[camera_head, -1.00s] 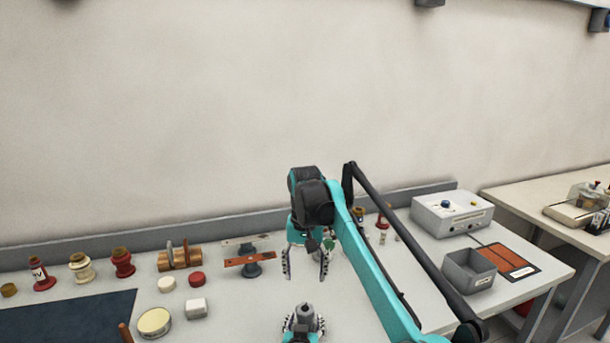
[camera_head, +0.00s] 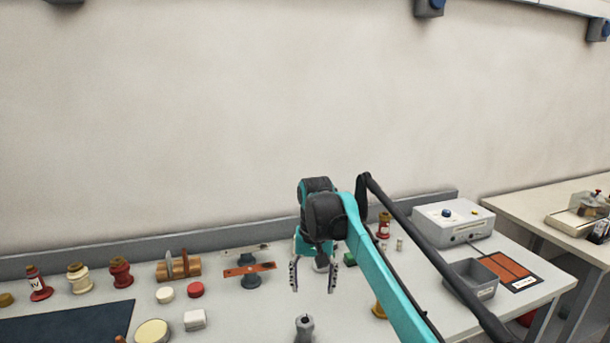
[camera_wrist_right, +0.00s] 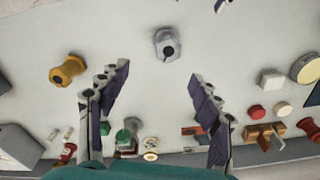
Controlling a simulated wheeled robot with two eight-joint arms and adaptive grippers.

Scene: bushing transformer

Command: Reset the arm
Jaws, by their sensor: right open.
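My right gripper (camera_head: 314,277) hangs over the middle of the table, open and empty, with its fingers pointing down. The right wrist view shows its two spread fingers (camera_wrist_right: 155,105) with nothing between their tips. A grey fitting (camera_head: 304,327) stands on the table nearer than the gripper in the head view. It shows in the right wrist view (camera_wrist_right: 167,43) beyond the fingertips. My right arm comes in from the lower right and hides part of the table. My left gripper is not in view.
Red and cream bushings (camera_head: 79,278) stand at the left near a dark mat (camera_head: 75,322). An orange bar on a stand (camera_head: 249,269) is left of the gripper. A grey bin (camera_head: 470,279) and a white control box (camera_head: 453,222) are at the right. The wall is behind.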

